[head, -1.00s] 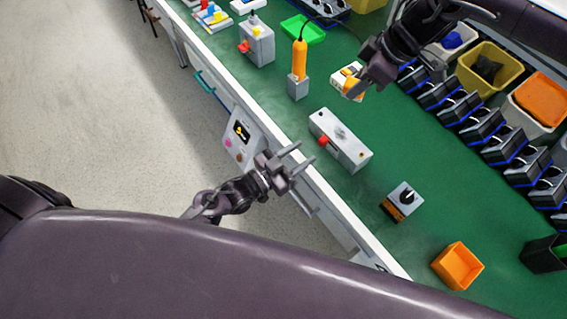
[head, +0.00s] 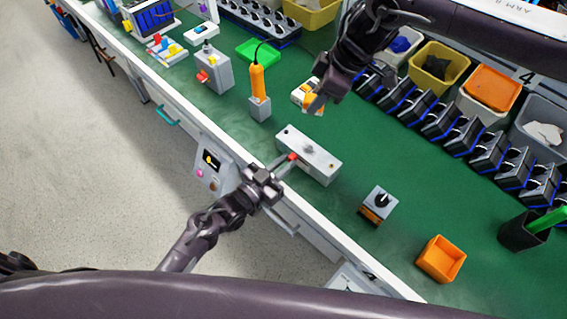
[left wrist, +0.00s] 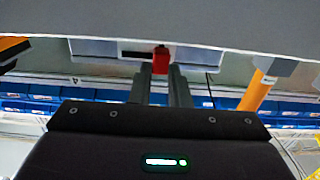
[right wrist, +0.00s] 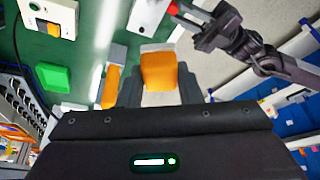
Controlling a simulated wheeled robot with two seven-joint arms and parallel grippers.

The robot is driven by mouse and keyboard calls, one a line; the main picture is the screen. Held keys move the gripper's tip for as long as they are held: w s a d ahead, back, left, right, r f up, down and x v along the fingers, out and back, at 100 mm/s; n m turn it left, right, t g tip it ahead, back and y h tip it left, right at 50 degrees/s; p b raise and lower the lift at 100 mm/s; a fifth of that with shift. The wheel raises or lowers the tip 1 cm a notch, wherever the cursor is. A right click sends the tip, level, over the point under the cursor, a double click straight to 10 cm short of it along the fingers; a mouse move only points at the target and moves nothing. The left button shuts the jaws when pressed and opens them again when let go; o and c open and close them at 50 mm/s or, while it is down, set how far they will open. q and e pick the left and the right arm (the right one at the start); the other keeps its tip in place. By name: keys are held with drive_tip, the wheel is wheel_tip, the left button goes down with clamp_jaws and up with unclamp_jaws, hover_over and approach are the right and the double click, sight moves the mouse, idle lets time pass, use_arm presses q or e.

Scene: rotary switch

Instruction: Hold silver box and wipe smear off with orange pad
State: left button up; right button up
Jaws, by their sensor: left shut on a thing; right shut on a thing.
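The silver box (head: 322,165) lies on the green bench top near its front edge, with a small grey smear (head: 309,149) on its top. A red knob (head: 292,157) sticks out of its front side. My left gripper (head: 284,164) is shut on this red knob, which also shows between the fingers in the left wrist view (left wrist: 161,60). My right gripper (head: 318,101) is shut on the orange pad (right wrist: 160,72), above the bench behind the silver box and apart from it. The pad's underside is hidden.
An orange tool (head: 257,82) stands upright in a grey block (head: 260,109) left of the silver box. A rotary switch box (head: 379,201) and an orange bin (head: 441,259) stand to the right, with bare bench between.

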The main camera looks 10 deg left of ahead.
idle(0.4)
drive_tip(key=w+a+f+m+t+h, duration=0.1)
drive_tip(key=a+f+m+t, duration=0.2)
drive_tip(key=f+m, duration=0.45)
drive_tip(key=m, duration=0.2)
hover_over(297, 140)
drive_tip(key=s+d, duration=0.1)
drive_tip(key=shift+n+h, duration=0.25)
drive_tip(key=shift+h, duration=0.05)
drive_tip(key=shift+f, duration=3.1)
drive_tip(key=shift+f, duration=0.95)
drive_tip(key=shift+s+d, duration=0.1)
